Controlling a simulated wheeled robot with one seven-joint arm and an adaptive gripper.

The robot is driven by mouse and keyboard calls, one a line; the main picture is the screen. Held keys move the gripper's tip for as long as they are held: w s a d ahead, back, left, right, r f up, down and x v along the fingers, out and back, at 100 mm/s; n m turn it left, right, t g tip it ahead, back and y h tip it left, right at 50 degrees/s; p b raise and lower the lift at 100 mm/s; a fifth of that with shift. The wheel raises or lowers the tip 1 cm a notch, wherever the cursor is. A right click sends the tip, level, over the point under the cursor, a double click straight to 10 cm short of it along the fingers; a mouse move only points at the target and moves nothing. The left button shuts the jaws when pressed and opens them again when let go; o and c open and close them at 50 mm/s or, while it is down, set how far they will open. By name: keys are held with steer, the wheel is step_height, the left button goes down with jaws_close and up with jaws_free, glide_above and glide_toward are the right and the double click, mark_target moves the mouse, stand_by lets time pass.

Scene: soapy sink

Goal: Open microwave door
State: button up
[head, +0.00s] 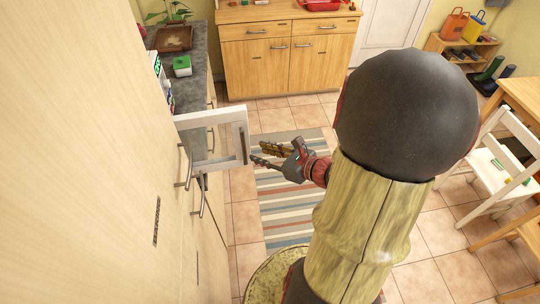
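The microwave door (183,123) is a white frame with a see-through window. It stands swung out from the wall of cabinets, over the floor, left of the picture's middle. A grey upright handle (243,146) shows near its outer edge. A panel with green lit digits (157,66), apparently the microwave's front, shows at the cabinet edge; the rest of the microwave is hidden. My gripper (257,153) is just right of the door's outer edge, its fingers pointing left towards it. The fingers are apart with nothing visible between them. Contact with the door cannot be told.
Tall pale cabinets (90,150) fill the left side. A grey counter (192,95) holds a green-lidded box (182,66) and a plant tray (173,38). A striped rug (285,205) lies on the tiled floor. A white chair (495,170) stands at the right.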

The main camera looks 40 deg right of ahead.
steer(key=shift+v, duration=1.55)
